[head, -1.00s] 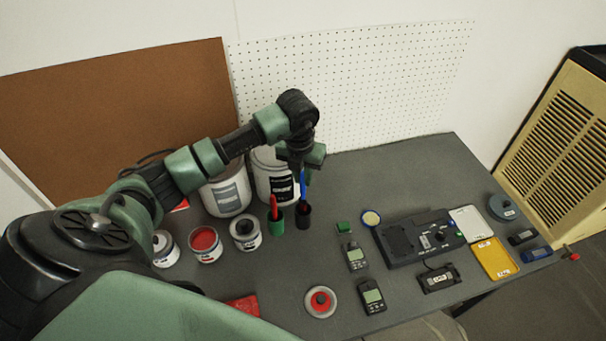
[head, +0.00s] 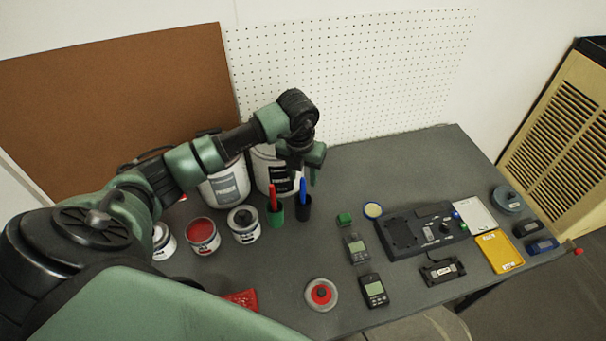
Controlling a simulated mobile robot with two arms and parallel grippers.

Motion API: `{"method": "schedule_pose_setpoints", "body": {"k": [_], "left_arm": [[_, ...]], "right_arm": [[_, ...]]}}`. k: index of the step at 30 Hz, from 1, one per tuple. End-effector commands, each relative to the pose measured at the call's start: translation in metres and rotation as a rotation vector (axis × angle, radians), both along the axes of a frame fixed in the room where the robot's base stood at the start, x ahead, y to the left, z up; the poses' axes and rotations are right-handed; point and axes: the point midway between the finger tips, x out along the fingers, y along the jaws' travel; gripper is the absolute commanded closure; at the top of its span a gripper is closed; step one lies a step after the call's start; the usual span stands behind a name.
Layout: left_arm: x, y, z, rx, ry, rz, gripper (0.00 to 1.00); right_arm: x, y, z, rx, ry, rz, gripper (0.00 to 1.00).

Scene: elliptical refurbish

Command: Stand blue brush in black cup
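The blue brush (head: 302,187) stands nearly upright in the black cup (head: 303,209), with its blue upper part showing above the rim. Its lower end is hidden inside the cup. My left gripper (head: 305,176) is just above and behind the brush in the head view. Its fingers point down and look spread, with one green finger visible to the right of the brush top. It appears to hold nothing. My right gripper is not in view.
A green cup (head: 276,214) with a red brush (head: 273,194) stands left of the black cup. Paint cans (head: 244,224) crowd the left, with large tins (head: 273,172) behind. A black device (head: 424,232) and meters (head: 374,291) lie right. The back right tabletop is clear.

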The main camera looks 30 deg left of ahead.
Motion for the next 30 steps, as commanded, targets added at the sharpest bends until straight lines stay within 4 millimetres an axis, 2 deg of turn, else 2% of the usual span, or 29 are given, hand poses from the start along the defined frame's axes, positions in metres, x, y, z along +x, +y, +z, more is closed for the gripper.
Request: {"method": "schedule_pose_setpoints", "body": {"k": [10,22,30], "left_arm": [[0.0,0.0,0.005,0.0,-0.002,-0.001,0.59],[-0.007,-0.001,0.065,0.0,-0.004,0.0,0.59],[-0.009,-0.002,0.078,0.0,0.0,0.0,0.59]], "right_arm": [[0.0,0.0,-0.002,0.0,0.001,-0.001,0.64],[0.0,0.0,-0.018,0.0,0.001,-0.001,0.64],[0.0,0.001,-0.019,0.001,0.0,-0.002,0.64]]}}
